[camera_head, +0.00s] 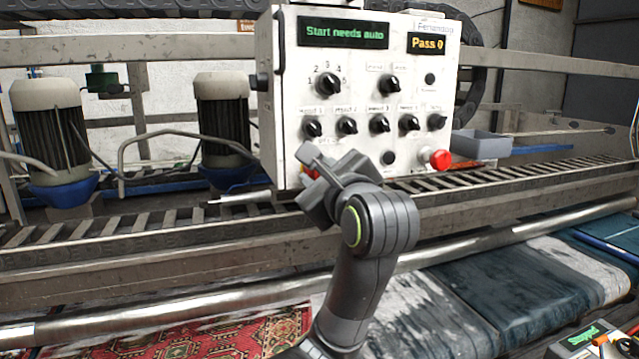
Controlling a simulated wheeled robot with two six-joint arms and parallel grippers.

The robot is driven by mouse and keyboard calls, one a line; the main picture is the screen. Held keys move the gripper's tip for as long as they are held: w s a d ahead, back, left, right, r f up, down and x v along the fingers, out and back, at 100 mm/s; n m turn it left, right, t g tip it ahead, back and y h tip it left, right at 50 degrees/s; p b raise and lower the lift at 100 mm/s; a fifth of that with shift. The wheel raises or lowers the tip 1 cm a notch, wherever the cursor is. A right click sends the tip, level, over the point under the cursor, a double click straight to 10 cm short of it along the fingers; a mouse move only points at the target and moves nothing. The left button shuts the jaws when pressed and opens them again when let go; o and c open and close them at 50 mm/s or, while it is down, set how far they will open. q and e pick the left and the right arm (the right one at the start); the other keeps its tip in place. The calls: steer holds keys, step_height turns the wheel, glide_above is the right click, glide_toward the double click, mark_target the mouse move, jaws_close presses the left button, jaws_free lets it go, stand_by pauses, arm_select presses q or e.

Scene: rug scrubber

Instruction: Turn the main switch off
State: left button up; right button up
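A white control box (430,60) stands on the conveyor frame. It carries several black knobs, a green display (345,33) reading "Start needs auto" and an orange display (427,43) reading "Pass 0". A small red and yellow part (309,172), possibly the main switch, shows at the box's lower left and is mostly hidden behind my gripper. My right gripper is not in view.
A red push button (440,160) sits at the box's lower right. A dark knob (262,83) sticks out of its left side. Two motors (50,135) stand left of the box. A metal rail (150,322) and a red rug (240,335) lie in front.

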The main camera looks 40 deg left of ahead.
arm_select(q)
steer(key=n+b, duration=0.2)
steer(key=n, duration=0.2)
steer(key=shift+f+n+b, duration=0.1)
steer(key=shift+n+b, duration=0.2)
steer(key=shift+b, duration=0.05)
steer(key=shift+n+b, duration=1.15)
steer(key=shift+n, duration=0.75)
steer(key=o, duration=1)
steer(key=shift+c, duration=0.2)
steer(key=b+v, duration=0.6)
steer(key=v, duration=1.1)
steer(key=shift+d+b, duration=0.2)
steer(key=shift+b, duration=0.1)
steer(key=shift+s+a, duration=0.1)
